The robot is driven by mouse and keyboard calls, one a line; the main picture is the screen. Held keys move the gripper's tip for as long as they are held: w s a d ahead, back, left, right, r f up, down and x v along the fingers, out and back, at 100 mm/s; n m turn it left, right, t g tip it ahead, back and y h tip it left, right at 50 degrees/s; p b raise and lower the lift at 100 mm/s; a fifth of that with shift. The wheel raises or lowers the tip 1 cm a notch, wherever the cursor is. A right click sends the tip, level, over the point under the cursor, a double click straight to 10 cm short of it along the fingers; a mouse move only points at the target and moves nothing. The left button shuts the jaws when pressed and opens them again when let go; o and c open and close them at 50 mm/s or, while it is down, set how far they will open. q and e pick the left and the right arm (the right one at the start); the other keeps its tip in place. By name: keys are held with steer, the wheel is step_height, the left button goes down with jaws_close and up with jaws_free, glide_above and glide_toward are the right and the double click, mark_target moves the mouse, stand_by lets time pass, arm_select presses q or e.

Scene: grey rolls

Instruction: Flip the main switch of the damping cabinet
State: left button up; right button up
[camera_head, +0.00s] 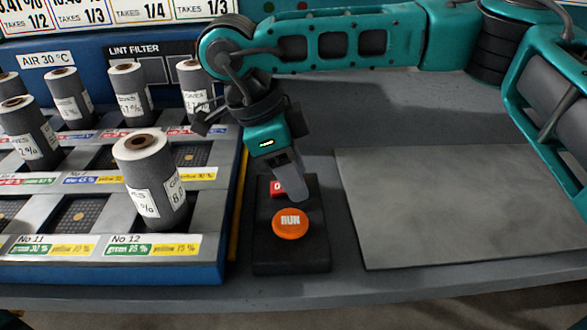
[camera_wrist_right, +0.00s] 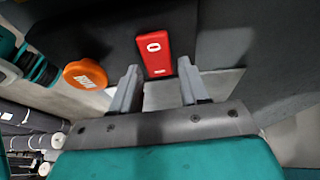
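The red switch (camera_head: 277,188) is marked with an O and sits on a black box at the front of the cabinet. It is partly hidden by my right gripper (camera_head: 293,190), which points down from above. In the right wrist view the red switch (camera_wrist_right: 154,45) lies ahead between the two fingers of the right gripper (camera_wrist_right: 158,68). The fingers are spread apart with nothing between them; whether one touches the switch I cannot tell. An orange RUN button (camera_head: 290,223) is on the same box, and it shows left of the fingers in the wrist view (camera_wrist_right: 85,74). I cannot make out my left gripper.
A blue-edged rack (camera_head: 120,272) with several grey rolls stands to the left of the box, close beside it. A single roll (camera_head: 152,180) stands near its front right corner. A flat grey plate (camera_head: 450,205) lies to the right on the grey table and is empty.

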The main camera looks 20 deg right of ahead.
steer(key=shift+o, duration=1)
steer(key=shift+r, duration=0.2)
steer(key=p+v, duration=0.3)
steer(key=v, duration=0.9)
steer(key=shift+a+r, duration=0.2)
steer(key=shift+r, duration=0.05)
